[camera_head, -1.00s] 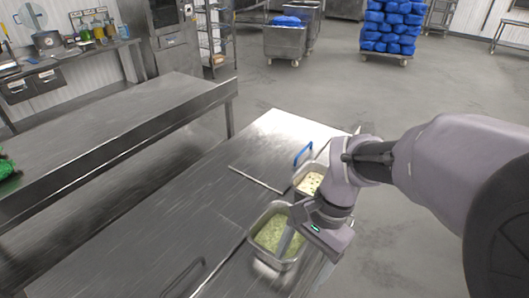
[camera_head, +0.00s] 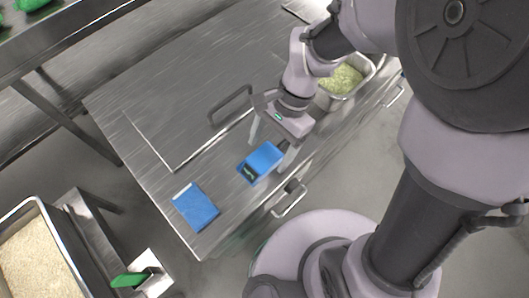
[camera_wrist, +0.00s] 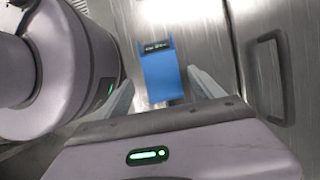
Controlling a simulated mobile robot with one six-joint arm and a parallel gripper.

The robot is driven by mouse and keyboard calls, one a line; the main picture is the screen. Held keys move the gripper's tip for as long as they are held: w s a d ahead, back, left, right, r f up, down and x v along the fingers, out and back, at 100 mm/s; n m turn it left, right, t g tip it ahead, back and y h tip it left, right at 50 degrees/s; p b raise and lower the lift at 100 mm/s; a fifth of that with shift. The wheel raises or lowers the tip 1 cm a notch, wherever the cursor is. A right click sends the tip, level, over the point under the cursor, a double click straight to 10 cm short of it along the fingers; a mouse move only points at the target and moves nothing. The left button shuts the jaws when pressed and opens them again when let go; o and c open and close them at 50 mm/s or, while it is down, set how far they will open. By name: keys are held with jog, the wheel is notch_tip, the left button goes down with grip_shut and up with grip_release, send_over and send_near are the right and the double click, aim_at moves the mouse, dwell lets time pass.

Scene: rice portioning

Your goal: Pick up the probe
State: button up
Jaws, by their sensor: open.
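The probe appears to be the blue device with a small dark display (camera_head: 262,160), lying on the steel table near its front edge. It also shows in the wrist view (camera_wrist: 161,73), upper middle, display at its far end. My gripper (camera_head: 271,147) is open and empty, pointing down at the probe. In the wrist view its fingers (camera_wrist: 160,88) stand on either side of the probe's near end, with gaps. I cannot tell how far the fingertips are above the table. Part of the probe's near end is hidden by my gripper in the head view.
A flat blue item with a white edge (camera_head: 196,208) lies left of the probe. A dark handle (camera_head: 230,104) rises from the tabletop behind my gripper. A rice tray (camera_head: 70,262) and a green-handled tool (camera_head: 130,279) are lower left.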

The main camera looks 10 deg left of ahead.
aim_at(264, 157)
jog(key=b+x, duration=0.1)
jog(key=x, duration=0.2)
jog(key=shift+a+f, duration=0.25)
jog(key=shift+f, duration=0.05)
jog(key=shift+r, duration=0.2)
jog(key=c, duration=1.5)
jog(key=shift+o, duration=0.2)
jog(key=shift+r, duration=0.1)
notch_tip(264, 157, up, 4)
jog(key=p, duration=0.2)
jog(key=shift+d+p, duration=0.15)
jog(key=shift+p, duration=0.25)
jog(key=s+d+r+p, duration=0.1)
jog(key=d+p, duration=0.3)
jog(key=d, duration=1.1)
jog(key=r+p, duration=0.1)
jog(key=r, duration=0.1)
jog(key=r+p, duration=0.1)
jog(key=p, duration=0.1)
jog(key=r+p, duration=0.2)
jog(key=shift+s+d+r, duration=0.25)
jog(key=shift+d+r, duration=0.1)
jog(key=shift+r, duration=0.05)
jog(key=shift+f, duration=0.1)
